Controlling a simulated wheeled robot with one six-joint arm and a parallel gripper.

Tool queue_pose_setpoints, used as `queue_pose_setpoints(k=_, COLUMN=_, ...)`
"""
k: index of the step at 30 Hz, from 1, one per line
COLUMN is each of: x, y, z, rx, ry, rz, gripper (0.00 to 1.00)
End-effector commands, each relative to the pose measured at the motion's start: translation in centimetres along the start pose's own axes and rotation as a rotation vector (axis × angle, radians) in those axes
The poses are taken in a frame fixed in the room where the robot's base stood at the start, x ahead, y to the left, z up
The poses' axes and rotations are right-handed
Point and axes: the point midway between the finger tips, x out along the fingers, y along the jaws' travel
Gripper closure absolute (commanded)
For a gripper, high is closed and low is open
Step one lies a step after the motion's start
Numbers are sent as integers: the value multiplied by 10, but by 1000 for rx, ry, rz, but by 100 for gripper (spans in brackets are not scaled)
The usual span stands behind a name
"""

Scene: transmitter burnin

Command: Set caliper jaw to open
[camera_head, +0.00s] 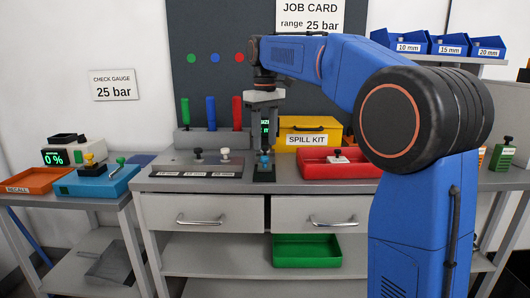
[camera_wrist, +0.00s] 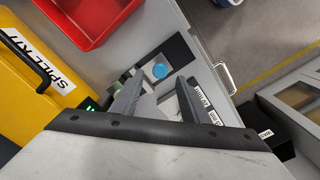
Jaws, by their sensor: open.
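My gripper (camera_head: 264,118) is open, pointing down above the middle of the workbench. In the wrist view its two fingers (camera_wrist: 160,82) are spread with nothing held between them. Below it stands a narrow dark device with a lit green display (camera_head: 265,127) and a round blue knob (camera_head: 265,160) near its front. The knob also shows in the wrist view (camera_wrist: 160,71), just beyond the fingertips and apart from them. No label names this device as the caliper, and its jaw cannot be made out. The gripper hides part of it.
A yellow spill kit (camera_head: 310,128) and a red tray (camera_head: 335,170) stand close on the right. Upright tools with green, blue and red handles (camera_head: 210,112) stand behind. A green bin (camera_head: 307,251) sits on the lower shelf.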

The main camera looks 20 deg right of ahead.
Motion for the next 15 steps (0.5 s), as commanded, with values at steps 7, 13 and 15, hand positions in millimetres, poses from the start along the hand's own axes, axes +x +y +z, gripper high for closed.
queue_pose_setpoints(k=7, x=34, y=0, z=0, rx=0, ry=-1, rz=0, gripper=59)
queue_pose_setpoints(k=13, x=45, y=0, z=0, rx=0, ry=1, rz=0, gripper=59)
queue_pose_setpoints(k=15, x=46, y=0, z=0, rx=0, ry=1, rz=0, gripper=59)
